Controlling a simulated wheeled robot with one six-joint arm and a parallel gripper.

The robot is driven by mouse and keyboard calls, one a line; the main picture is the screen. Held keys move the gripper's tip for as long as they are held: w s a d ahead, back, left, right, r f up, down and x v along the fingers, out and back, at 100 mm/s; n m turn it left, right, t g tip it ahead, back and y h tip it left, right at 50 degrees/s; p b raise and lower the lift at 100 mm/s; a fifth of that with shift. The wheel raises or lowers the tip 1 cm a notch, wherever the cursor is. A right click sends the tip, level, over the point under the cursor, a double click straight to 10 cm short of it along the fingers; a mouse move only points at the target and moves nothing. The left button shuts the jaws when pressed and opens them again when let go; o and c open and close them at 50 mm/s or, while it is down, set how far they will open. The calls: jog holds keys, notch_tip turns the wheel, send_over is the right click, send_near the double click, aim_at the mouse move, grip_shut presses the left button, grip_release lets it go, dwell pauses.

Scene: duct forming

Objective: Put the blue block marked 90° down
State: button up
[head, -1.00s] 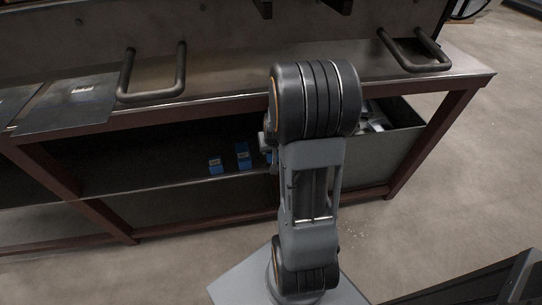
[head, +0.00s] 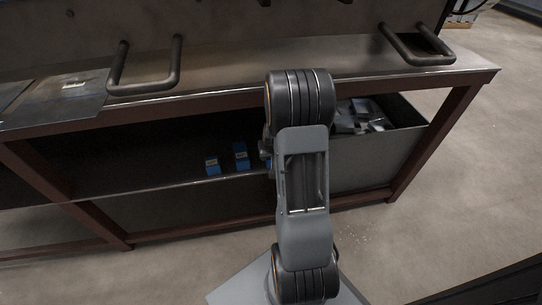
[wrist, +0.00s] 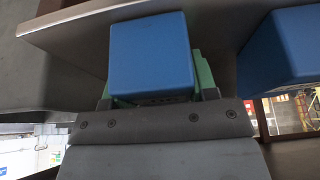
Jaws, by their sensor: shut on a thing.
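In the wrist view my gripper (wrist: 154,82) has its green fingers shut on a blue block (wrist: 150,48), one on each side. The block's visible face is plain blue; no 90° mark can be read. Another blue block (wrist: 283,48) is close on the right in that view, apart from the held one. In the head view two blue blocks with small labels, a left one (head: 212,166) and a taller one (head: 241,156), stand on the lower shelf (head: 165,188). A sliver of blue shows beside my arm, which hides my gripper there.
The workbench top (head: 230,80) lies above the shelf. A grey bin (head: 375,160) with metal pieces stands right of my arm. Flat metal sheets (head: 60,100) lie at left on the bench. The shelf left of the blocks is clear.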

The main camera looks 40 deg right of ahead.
jog(key=shift+r, duration=0.1)
jog(key=o, duration=1.1)
